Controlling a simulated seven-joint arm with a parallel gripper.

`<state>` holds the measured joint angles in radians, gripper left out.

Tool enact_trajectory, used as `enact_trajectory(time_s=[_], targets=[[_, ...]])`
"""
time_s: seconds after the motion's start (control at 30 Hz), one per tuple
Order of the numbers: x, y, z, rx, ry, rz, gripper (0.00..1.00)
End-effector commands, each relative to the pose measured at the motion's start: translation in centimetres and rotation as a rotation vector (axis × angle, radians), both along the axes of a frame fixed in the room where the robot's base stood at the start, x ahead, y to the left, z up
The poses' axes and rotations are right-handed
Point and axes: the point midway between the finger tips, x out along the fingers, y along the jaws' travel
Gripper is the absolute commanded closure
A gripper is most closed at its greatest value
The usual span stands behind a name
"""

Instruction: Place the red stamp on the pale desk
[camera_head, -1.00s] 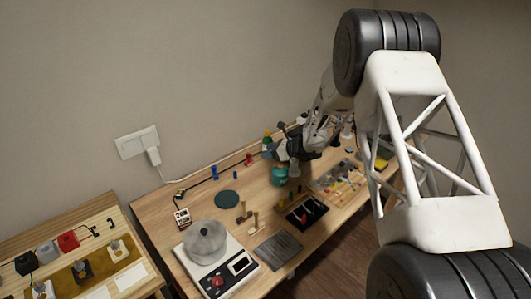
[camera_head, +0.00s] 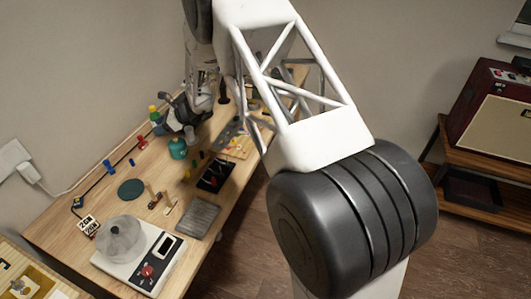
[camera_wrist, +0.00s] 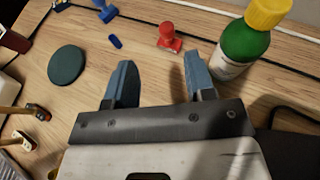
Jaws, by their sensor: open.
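In the head view the red stamp (camera_head: 142,142) is near the wall side of the desk (camera_head: 75,205), left of my gripper (camera_head: 183,118), whose fingers are hard to make out there.
A green bottle with a yellow cap (camera_wrist: 244,42) stands close to the right finger. A blue stamp (camera_wrist: 104,10), a small blue piece (camera_wrist: 115,41) and a dark green disc (camera_wrist: 67,65) are to the left. A black cable runs behind the stamp.

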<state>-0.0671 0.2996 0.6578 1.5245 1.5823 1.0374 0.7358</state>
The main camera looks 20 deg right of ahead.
Motion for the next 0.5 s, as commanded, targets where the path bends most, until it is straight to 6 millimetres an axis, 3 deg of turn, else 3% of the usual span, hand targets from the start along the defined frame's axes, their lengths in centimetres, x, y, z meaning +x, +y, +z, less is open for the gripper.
enact_trajectory(time_s=[0.27,0.5], targets=[[-3.8,-1.0,5.6,-0.100,-0.105,0.115,0.50],[-9.5,-2.6,11.4,-0.234,-0.235,0.270,0.50]])
